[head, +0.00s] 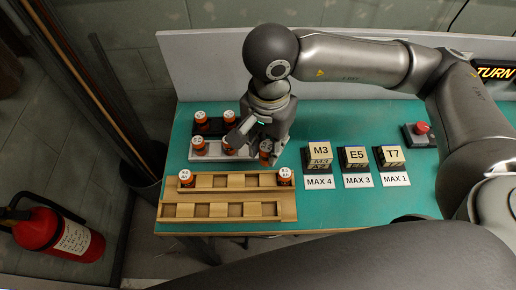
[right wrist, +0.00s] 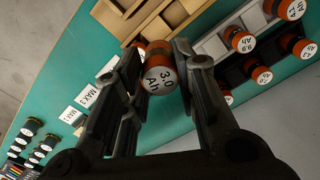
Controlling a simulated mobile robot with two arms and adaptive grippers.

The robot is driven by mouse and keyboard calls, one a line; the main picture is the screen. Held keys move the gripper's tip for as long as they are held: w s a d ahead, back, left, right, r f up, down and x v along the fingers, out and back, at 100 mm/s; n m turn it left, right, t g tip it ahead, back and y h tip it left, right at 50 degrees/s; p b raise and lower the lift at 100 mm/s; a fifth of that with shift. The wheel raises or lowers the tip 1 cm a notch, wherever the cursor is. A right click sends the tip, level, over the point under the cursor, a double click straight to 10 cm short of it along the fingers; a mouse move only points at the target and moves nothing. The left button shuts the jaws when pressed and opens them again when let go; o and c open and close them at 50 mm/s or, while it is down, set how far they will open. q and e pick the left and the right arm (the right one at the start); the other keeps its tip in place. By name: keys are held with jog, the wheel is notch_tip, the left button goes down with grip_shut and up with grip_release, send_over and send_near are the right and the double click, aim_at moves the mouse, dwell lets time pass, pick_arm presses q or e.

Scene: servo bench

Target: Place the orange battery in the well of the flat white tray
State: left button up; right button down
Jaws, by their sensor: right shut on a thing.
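My right gripper (head: 256,143) is shut on an orange battery (head: 265,151) with a white top. In the right wrist view the battery (right wrist: 158,72) reads 3.0 Ah and sits between the two fingers (right wrist: 160,85). The flat white tray (head: 211,156) lies on the green bench, with two other orange batteries (head: 198,144) on it; its right end is partly hidden by the gripper. The held battery is at that right end; I cannot tell whether it touches the tray. The white tray also shows in the right wrist view (right wrist: 211,47). My left gripper is not in view.
A black tray (head: 214,126) with orange batteries stands behind the white one. In front is a stepped wooden rack (head: 235,190) with a battery near each end of its upper row. Labelled blocks (head: 319,155) and a red button (head: 421,128) stand to the right.

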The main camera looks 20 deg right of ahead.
jog(key=s+a+r+m, duration=0.2)
jog(key=a+m, duration=0.4)
jog(key=m, duration=0.3)
jog(key=w+d+f+p, duration=0.2)
jog(key=w+f, duration=0.1)
jog(key=f, duration=0.1)
jog(key=w+d+f+p, duration=0.2)
jog(key=w+d+f, duration=0.1)
jog(key=w+f, duration=0.1)
jog(key=w+d+f+p, duration=0.2)
jog(key=w+f+p, duration=0.1)
jog(key=w+f, duration=0.1)
jog(key=shift+w+d+f, duration=0.1)
jog(key=shift+d, duration=0.1)
jog(key=shift+f, duration=0.45)
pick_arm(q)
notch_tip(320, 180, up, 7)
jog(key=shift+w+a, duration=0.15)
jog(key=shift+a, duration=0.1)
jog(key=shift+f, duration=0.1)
